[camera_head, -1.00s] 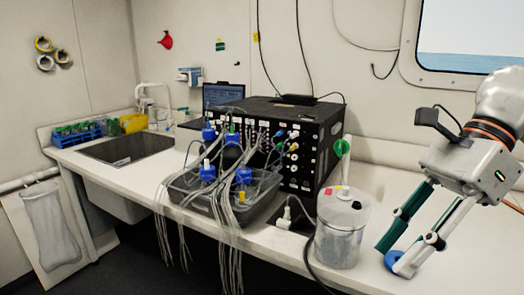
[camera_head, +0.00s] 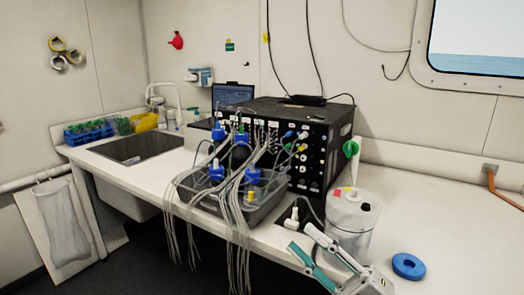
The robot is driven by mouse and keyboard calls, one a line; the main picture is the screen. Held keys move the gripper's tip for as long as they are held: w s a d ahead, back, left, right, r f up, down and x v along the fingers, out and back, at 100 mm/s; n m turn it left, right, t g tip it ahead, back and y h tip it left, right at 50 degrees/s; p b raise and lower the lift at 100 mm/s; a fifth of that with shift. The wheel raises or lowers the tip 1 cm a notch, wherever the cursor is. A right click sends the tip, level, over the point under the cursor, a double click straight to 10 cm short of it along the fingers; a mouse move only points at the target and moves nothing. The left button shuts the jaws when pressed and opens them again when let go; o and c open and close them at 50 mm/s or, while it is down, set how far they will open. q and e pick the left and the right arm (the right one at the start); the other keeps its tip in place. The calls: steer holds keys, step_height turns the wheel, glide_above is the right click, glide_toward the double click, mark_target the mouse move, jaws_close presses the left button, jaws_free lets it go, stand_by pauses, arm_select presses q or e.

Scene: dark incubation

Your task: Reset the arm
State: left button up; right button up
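My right gripper (camera_head: 300,237) is at the bottom of the view, low in front of the bench edge. Its two fingers, with teal pads, point up and to the left. They are apart, with nothing seen between them. The blue ring (camera_head: 408,266) lies flat on the bench to the right, clear of the gripper. My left gripper is not in view.
A clear canister (camera_head: 352,228) stands just behind my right gripper. A grey tray (camera_head: 262,212) with blue-capped bottles and hanging tubes is to the left, before a black instrument box (camera_head: 325,153). The bench (camera_head: 455,235) at right is mostly clear.

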steer(key=d+f+m+t+h, duration=0.2)
steer(key=d+f+m+h, duration=0.1)
steer(key=f+m+h, duration=0.65)
steer(key=d+f+m+t+h, duration=0.2)
steer(key=d+f+m+h, duration=0.3)
steer(key=f, duration=0.8)
steer(key=s+d+f+m+g+h, duration=0.1)
steer(key=s+f+m+g, duration=0.2)
steer(key=s+f, duration=0.5)
steer(key=s+d+f+m+g+h, duration=0.2)
steer(key=s+f+m, duration=0.3)
steer(key=f, duration=0.8)
steer(key=s+g, duration=0.1)
steer(key=s, duration=0.2)
steer(key=shift+f+g, duration=0.25)
steer(key=shift+g, duration=0.05)
